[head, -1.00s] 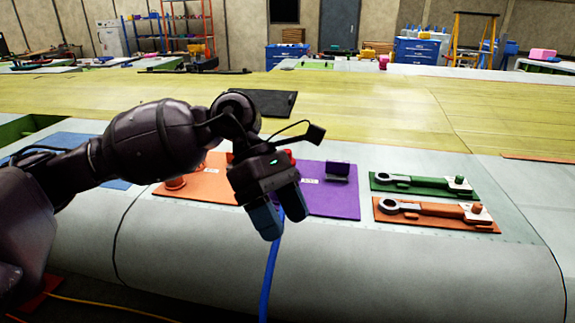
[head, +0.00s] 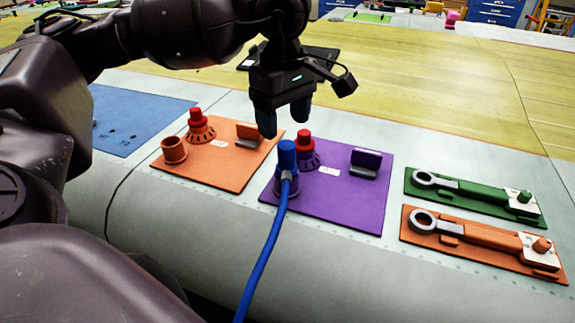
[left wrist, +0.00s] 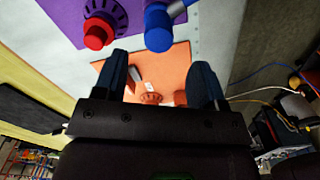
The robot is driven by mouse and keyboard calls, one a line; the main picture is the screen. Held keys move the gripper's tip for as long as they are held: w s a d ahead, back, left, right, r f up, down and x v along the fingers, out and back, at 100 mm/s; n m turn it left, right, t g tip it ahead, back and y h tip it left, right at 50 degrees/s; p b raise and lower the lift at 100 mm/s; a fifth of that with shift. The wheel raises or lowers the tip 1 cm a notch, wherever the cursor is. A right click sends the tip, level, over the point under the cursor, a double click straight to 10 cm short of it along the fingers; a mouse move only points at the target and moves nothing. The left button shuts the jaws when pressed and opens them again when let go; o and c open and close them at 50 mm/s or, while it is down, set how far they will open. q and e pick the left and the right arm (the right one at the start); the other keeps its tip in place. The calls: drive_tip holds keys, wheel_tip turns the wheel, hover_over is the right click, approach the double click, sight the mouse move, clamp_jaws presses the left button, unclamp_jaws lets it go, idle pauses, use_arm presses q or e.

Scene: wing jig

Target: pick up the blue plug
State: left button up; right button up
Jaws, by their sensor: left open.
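The blue plug (head: 287,157) stands upright in a socket at the left edge of the purple board (head: 345,204), with a blue cable running from it down toward the front. My left gripper (head: 285,128) is open and empty, above the plug with its fingertips pointing down. In the left wrist view the blue plug (left wrist: 158,30) shows at the top, beyond the open fingers (left wrist: 164,80); it is not between them. My right gripper is not in view.
A red-topped knob (head: 305,145) stands close beside the plug. The orange board (head: 215,175) at left carries another red knob (head: 197,122) and an empty-looking socket (head: 174,150). Green (head: 475,196) and orange (head: 480,240) wrench boards lie at right.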

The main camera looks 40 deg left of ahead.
sight(286, 145)
use_arm(q)
drive_tip(key=f, duration=0.5)
drive_tip(key=shift+w+d+p, duration=0.1)
drive_tip(key=shift+d+p, duration=0.15)
drive_tip(key=shift+p, duration=0.1)
drive_tip(key=shift+f, duration=0.55)
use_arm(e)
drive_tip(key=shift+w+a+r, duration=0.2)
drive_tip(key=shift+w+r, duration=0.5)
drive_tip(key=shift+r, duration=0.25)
use_arm(q)
drive_tip(key=c, duration=0.8)
drive_tip(key=shift+c, duration=1)
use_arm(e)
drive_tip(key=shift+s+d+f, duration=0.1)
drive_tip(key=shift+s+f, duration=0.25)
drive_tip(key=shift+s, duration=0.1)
use_arm(q)
drive_tip(key=shift+r, duration=0.15)
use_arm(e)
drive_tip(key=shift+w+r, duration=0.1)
